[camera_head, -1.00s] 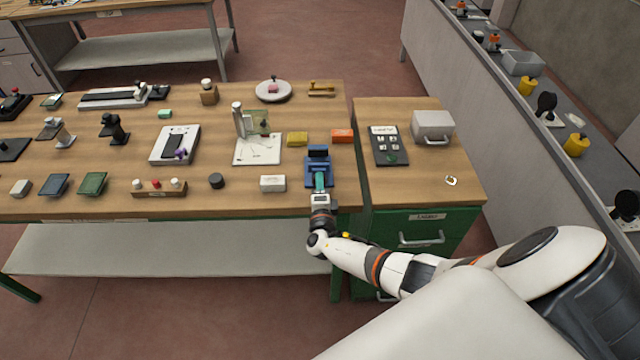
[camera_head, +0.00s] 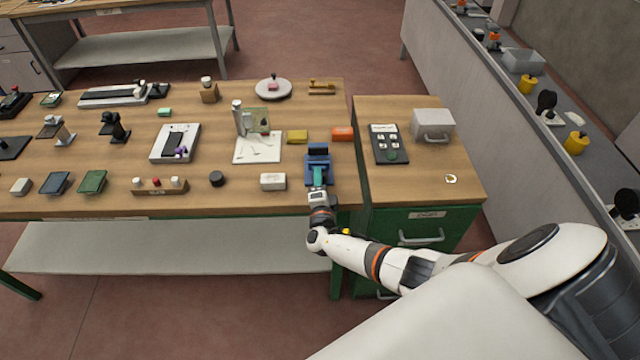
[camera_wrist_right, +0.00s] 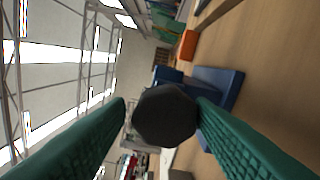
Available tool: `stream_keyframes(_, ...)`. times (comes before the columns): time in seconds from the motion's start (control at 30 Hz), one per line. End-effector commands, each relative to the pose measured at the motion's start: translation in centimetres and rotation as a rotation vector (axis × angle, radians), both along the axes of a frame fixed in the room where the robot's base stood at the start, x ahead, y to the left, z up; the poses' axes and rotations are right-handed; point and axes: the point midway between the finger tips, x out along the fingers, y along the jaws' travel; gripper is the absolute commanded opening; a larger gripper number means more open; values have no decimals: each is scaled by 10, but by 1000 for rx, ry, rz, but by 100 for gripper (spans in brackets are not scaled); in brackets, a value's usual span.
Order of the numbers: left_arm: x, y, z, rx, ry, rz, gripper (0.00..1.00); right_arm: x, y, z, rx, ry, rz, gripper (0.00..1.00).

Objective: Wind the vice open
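The blue vice (camera_head: 318,165) sits at the front right of the wooden bench. It also shows as blue blocks (camera_wrist_right: 218,88) in the right wrist view. A dark, many-sided knob (camera_wrist_right: 165,115) faces the wrist camera in front of the vice. My right gripper (camera_head: 318,180) is at the vice's front side. Its green fingers (camera_wrist_right: 162,108) stand on either side of the knob, with a narrow gap at the left finger; the right finger is close against the knob or overlaps it in view. The vice's jaws are too small to judge. My left gripper is not in view.
A white block (camera_head: 272,181) lies left of the vice, and an orange block (camera_head: 342,134) lies behind it. A yellow block (camera_head: 297,137) is behind left. A green cabinet (camera_head: 428,250) with a wooden top stands to the right, carrying a button panel (camera_head: 388,143) and a grey box (camera_head: 433,125).

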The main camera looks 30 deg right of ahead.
Motion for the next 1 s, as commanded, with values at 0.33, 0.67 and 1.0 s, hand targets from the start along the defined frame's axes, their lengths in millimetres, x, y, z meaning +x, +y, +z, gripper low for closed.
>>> stream_keyframes(0.33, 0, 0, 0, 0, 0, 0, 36, -1, 1, -2, 3, 5, 2, 63)
stream_keyframes(0.67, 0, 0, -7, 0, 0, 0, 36, -30, 19, -5, 5, 6, 4, 63)
stream_keyframes(1.0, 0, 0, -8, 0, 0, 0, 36, -89, 55, -4, 4, 4, 3, 63)
